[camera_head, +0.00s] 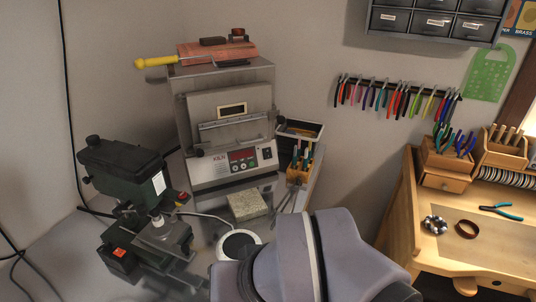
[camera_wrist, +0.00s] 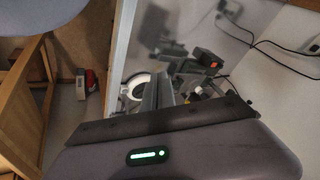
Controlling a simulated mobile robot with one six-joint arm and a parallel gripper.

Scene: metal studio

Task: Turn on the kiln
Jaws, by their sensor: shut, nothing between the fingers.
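The kiln (camera_head: 228,104) is a grey metal box in the head view, standing upright with its door shut. Its front control panel (camera_head: 238,160) reads KILN and has a red display, several small buttons and a dark switch (camera_head: 267,153) at the right end. The switch's position is too small to tell. My gripper (camera_wrist: 160,92) shows in the wrist view with its fingers together and empty, beyond a body with a green light. My arm fills the lower middle of the head view, in front of and below the kiln. The kiln is not clear in the wrist view.
A dark drill press (camera_head: 125,170) stands left of the kiln. A grey block (camera_head: 247,205) and a round white device (camera_head: 238,244) are in front. A wooden tool holder (camera_head: 300,171) is at its right. A wooden workbench (camera_head: 455,220) stands at right.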

